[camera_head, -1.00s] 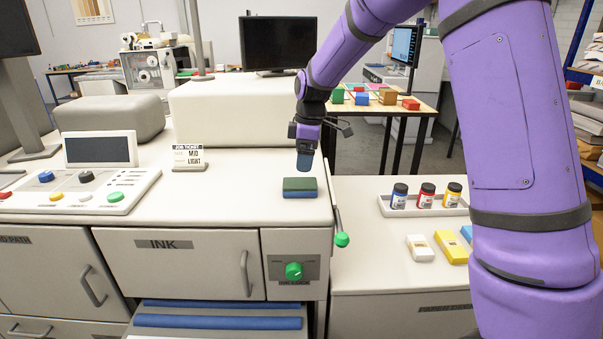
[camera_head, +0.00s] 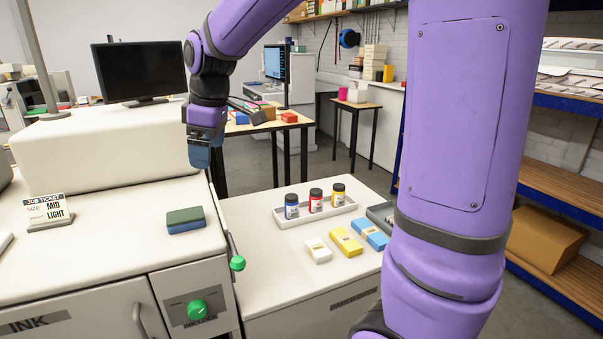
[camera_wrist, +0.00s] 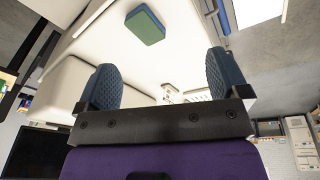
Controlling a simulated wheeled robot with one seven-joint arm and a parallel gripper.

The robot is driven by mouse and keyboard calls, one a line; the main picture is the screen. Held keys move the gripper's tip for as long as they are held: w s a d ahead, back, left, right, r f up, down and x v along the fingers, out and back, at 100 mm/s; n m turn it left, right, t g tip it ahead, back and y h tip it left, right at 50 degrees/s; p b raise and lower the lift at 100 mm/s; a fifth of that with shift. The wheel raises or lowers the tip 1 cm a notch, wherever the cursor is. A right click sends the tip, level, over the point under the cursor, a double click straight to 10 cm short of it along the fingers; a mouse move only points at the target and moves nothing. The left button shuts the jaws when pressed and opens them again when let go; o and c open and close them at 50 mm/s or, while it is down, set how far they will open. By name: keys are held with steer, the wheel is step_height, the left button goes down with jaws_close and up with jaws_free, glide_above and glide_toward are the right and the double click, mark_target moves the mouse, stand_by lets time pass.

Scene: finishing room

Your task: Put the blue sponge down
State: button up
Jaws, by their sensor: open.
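The blue sponge (camera_head: 186,225), a small block with a dark green top layer, lies flat on the white top of the press near its right edge. It also shows in the wrist view (camera_wrist: 146,26), beyond the fingertips and apart from them. My gripper (camera_head: 203,158) hangs fingers down above the press top, behind the sponge in the head view. In the wrist view its two ribbed blue fingers (camera_wrist: 160,62) stand wide apart with nothing between them.
A lower white counter (camera_head: 262,235) on the right holds a tray (camera_head: 318,207) of ink bottles and white, yellow and blue blocks (camera_head: 369,233). A job ticket (camera_head: 47,210) stands on the press at left. A green-knobbed lever (camera_head: 237,263) is at the press's right side.

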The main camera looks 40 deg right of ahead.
steer(key=s+d+r+m+t, duration=0.1)
steer(key=s+d+m+t, duration=0.2)
steer(key=s+m, duration=0.6)
steer(key=s, duration=1.5)
steer(key=shift+s+r+m+h, duration=0.2)
steer(key=shift+s+m+h, duration=0.1)
steer(key=shift+s+h, duration=0.1)
steer(key=shift+d, duration=0.1)
